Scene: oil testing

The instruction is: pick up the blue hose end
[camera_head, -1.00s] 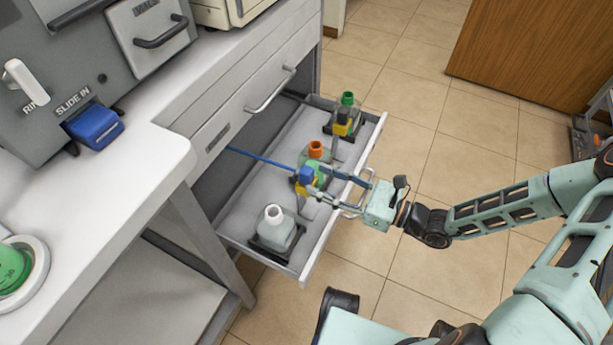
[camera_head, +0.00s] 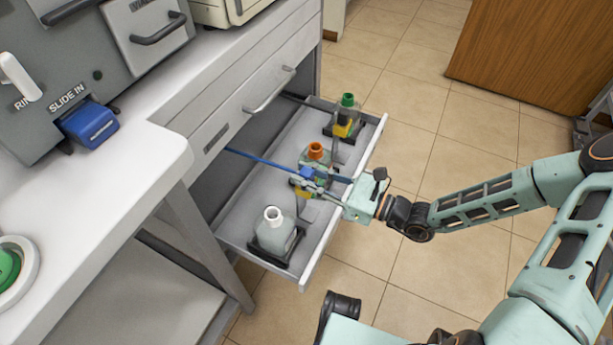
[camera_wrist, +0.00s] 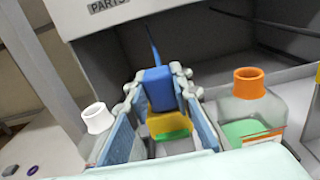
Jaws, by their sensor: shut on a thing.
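The blue hose end (camera_wrist: 158,88) is a blue block with a yellow part (camera_wrist: 168,124) below it. It sits between the two fingers of my gripper (camera_wrist: 160,97) in the wrist view, and the fingers are shut on it. In the head view my gripper (camera_head: 307,178) is over the open drawer, beside the orange-capped bottle. The thin blue hose (camera_head: 262,160) runs from the hose end back into the drawer's far left side. The fingers partly hide the hose end in the head view.
The open drawer (camera_head: 228,229) holds a white-capped bottle (camera_head: 275,233), an orange-capped bottle (camera_head: 315,156) and a green-capped bottle (camera_head: 347,107). The bottles with white and orange caps stand close to either side of my gripper. A white counter (camera_head: 150,135) is at left.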

